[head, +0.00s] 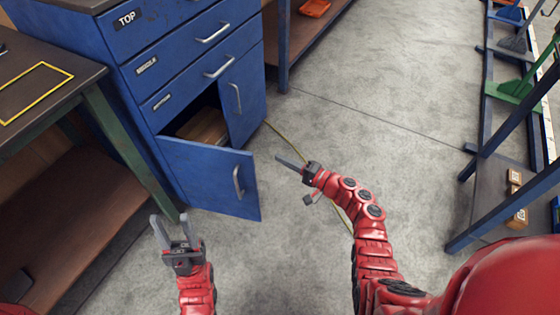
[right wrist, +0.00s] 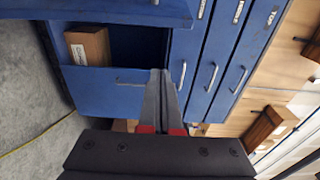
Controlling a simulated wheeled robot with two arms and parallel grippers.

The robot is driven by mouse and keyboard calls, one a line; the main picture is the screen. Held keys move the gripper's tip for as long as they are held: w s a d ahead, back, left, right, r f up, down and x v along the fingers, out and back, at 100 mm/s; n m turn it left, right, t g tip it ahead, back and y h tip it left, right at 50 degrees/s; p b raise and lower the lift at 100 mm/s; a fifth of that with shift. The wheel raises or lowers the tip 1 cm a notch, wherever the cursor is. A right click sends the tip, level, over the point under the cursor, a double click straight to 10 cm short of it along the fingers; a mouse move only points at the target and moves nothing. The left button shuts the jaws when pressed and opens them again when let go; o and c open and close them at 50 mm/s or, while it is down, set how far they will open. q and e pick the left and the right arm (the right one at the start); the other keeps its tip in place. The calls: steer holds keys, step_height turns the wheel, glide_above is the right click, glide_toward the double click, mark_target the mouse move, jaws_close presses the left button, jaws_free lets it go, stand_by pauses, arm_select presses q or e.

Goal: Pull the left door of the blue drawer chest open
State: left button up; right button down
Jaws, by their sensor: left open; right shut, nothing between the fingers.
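The blue drawer chest (head: 190,60) stands at the upper left of the head view. Its left door (head: 205,172) is swung wide open, its handle (head: 238,182) on the face toward me. The right door (head: 246,95) looks closed; it also shows in the right wrist view (right wrist: 95,95). My right gripper (head: 281,160) is shut and empty, just right of the open door's free edge and apart from the handle. Its closed fingers also show in the right wrist view (right wrist: 159,75). My left gripper (head: 170,217) is open and empty, below and left of the open door.
A workbench (head: 40,85) with a yellow outline stands at left. A dark blue rack (head: 488,150) stands at right. The grey floor between is clear except for a thin yellowish line.

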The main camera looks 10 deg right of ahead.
steer(key=b+x, duration=0.1)
steer(key=x, duration=0.7)
steer(key=shift+s+a+p, duration=0.25)
steer(key=shift+s, duration=0.8)
steer(key=shift+s+a+p, duration=0.2)
steer(key=shift+s+a, duration=0.1)
steer(key=shift+s, duration=0.7)
